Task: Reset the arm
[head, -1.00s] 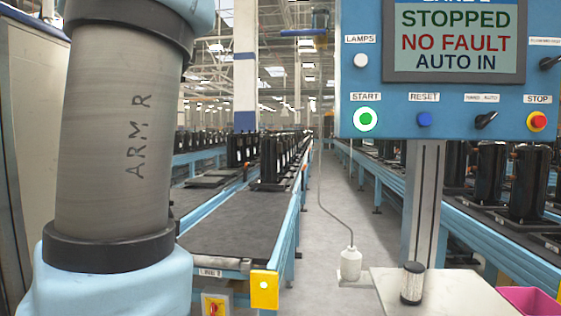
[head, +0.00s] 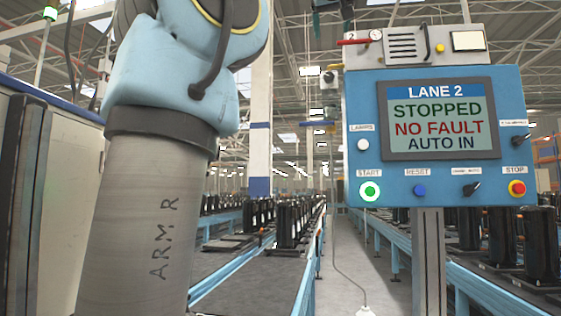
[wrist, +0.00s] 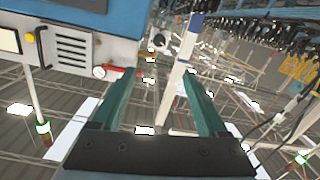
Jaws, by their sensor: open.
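My gripper (wrist: 160,82) shows in the wrist view as two green fingers set wide apart with nothing between them. The wrist view looks toward the roof, upside down. In the head view my arm stands upright at the left, with "ARM R" on its grey link. A green fingertip (head: 318,24) shows at the top edge; the rest of the gripper is out of frame. The blue control panel (head: 360,110) reads LANE 2, STOPPED, NO FAULT, AUTO IN. Its start button (head: 369,191) is lit green, its reset button (head: 419,190) is blue.
Above the panel is a grey box (head: 390,62) with a grille, gauge and red lever; it shows close to the fingers in the wrist view (wrist: 108,55). Conveyors (head: 255,284) with black compressors run into the distance. A grey cabinet (head: 55,190) stands at the left.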

